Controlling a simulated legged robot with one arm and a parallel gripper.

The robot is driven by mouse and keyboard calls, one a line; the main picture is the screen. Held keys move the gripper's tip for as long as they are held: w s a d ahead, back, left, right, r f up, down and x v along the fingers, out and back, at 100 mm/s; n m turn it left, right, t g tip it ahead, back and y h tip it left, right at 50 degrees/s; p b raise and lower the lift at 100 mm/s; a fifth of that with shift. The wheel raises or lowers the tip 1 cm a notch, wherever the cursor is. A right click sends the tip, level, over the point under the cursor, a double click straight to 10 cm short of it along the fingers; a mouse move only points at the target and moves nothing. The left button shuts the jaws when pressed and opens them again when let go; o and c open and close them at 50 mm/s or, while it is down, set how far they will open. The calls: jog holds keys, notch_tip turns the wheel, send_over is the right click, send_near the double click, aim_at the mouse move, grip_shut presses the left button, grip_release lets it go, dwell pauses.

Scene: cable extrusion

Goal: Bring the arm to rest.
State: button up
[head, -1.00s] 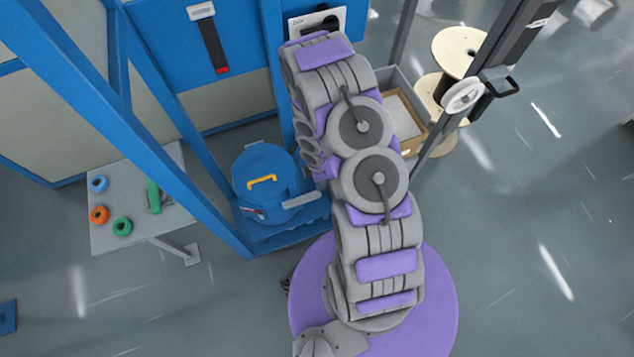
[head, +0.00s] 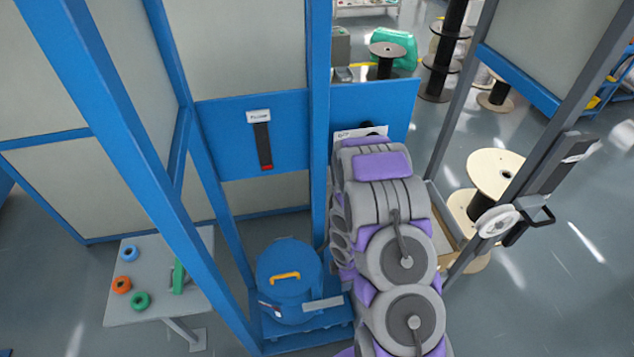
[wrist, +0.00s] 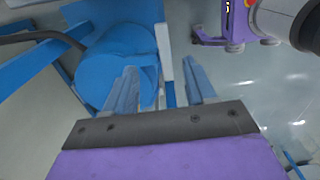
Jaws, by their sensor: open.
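My gripper (wrist: 163,88) shows in the wrist view with its two fingers apart and nothing between them. Beyond the fingers is a round blue container (wrist: 118,62); I cannot tell how far off it is. In the head view my arm, grey and purple, reaches up the middle right. Its far end stands in front of the blue panel, and the gripper itself is hidden there. The blue container (head: 288,262) with a yellow handle sits on a blue base at the left of the arm.
A blue frame (head: 321,120) stands beside the arm. A grey table (head: 150,250) with blue, orange and green rings is at left. Wooden spools (head: 497,172) and a dark post (head: 540,160) with a white wheel stand at right. Open floor (head: 560,290) lies at lower right.

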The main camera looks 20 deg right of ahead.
jog(key=shift+r, duration=0.1)
jog(key=s+d+r+m+h+b, duration=0.15)
jog(key=r+m, duration=0.35)
jog(key=r, duration=0.6)
jog(key=s+r+m+h, duration=0.1)
jog(key=s+r+m, duration=0.25)
jog(key=r, duration=0.85)
jog(key=s+a+r+m+g+y+b, duration=0.1)
jog(key=s+a+r+m, duration=0.3)
jog(key=s+r, duration=0.3)
jog(key=s+a+r+m+y, duration=0.1)
jog(key=s+a+r+m, duration=0.3)
jog(key=s, duration=0.8)
notch_tip(320, 180, up, 3)
jog(key=shift+s+a+f+m+g+b, duration=0.1)
jog(key=shift+s+a+m+g+b, duration=0.3)
jog(key=shift+a, duration=0.3)
jog(key=shift+w+y, duration=0.1)
jog(key=shift+y, duration=0.15)
